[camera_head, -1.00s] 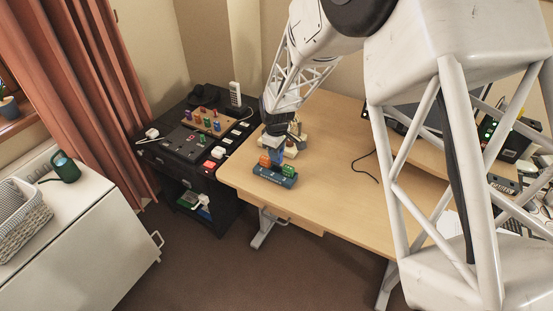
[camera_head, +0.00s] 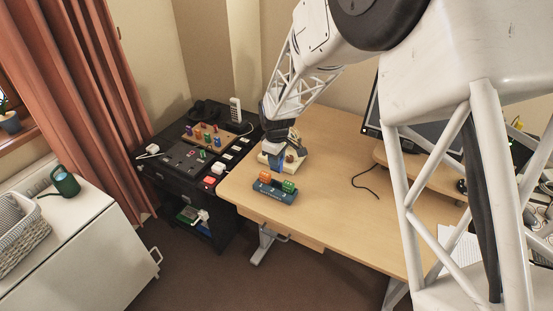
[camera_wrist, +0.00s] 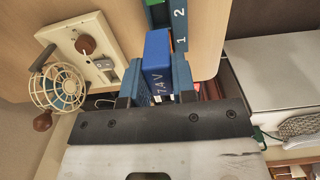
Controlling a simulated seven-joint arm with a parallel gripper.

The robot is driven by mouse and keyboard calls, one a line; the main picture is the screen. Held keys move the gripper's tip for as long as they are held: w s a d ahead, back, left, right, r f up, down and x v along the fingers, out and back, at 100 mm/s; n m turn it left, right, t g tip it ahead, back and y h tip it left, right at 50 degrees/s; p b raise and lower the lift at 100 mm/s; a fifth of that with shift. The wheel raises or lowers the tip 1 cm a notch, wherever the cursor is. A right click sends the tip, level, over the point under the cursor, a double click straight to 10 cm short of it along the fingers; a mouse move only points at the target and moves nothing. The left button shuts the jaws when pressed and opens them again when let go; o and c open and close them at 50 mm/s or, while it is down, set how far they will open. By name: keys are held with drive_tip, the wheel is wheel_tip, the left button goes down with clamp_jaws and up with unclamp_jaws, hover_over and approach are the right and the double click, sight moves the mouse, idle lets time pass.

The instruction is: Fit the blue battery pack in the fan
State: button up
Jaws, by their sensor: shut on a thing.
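The blue battery pack (camera_wrist: 157,62), marked 7.4 V, is in my gripper (camera_wrist: 156,82), whose blue fingers are shut on its two sides. In the head view the pack (camera_head: 276,164) hangs under my gripper (camera_head: 275,151), just behind the blue rack. The fan is a cream board (camera_wrist: 112,45) with a wire cage (camera_wrist: 57,88), a brown knob and a metal part, left of the pack in the wrist view. In the head view the fan (camera_head: 295,160) lies behind my gripper, partly hidden by it.
The blue numbered rack (camera_head: 275,193) on the desk holds an orange pack (camera_head: 265,176) and a green pack (camera_head: 288,186). A black cable (camera_head: 365,181) lies to the right. A black cabinet (camera_head: 185,160) with small items stands left. The desk's middle is clear.

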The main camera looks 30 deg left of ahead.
drive_tip(key=w+a+f, duration=0.2)
drive_tip(key=w+a, duration=0.9)
drive_tip(key=w, duration=0.2)
drive_tip(key=shift+w+a, duration=0.25)
drive_tip(key=shift+w, duration=0.15)
drive_tip(key=shift+f, duration=0.25)
drive_tip(key=shift+f, duration=1.8)
drive_tip(key=shift+f, duration=1.65)
idle(0.3)
drive_tip(key=o, duration=1.2)
drive_tip(key=shift+c, duration=0.2)
drive_tip(key=shift+r, duration=0.1)
